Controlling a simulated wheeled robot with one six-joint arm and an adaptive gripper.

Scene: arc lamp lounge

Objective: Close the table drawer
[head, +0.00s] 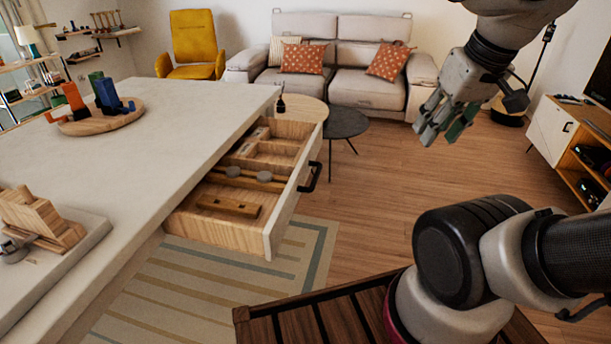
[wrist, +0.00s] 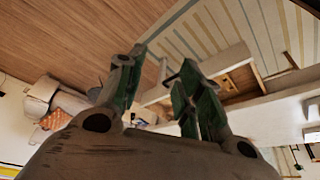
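The table drawer (head: 283,213) is pulled out from under the light table top (head: 170,150) in the head view. It has a white front with a dark bar handle (head: 311,177) and a wooden inside holding several wooden items. My gripper (head: 440,128) is raised to the right of the drawer, apart from the handle. In the wrist view the two fingers of my gripper (wrist: 155,95) stand apart with nothing between them. The open drawer also shows in the wrist view (wrist: 235,85), beyond the right finger and partly hidden by it.
A round wooden tray (head: 135,117) with coloured blocks and a board with a wooden holder (head: 40,222) stand on the table. A dark round side table (head: 345,122) stands beyond the drawer. A striped rug (head: 200,275) lies below. Wooden floor (head: 375,205) right of the drawer is clear.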

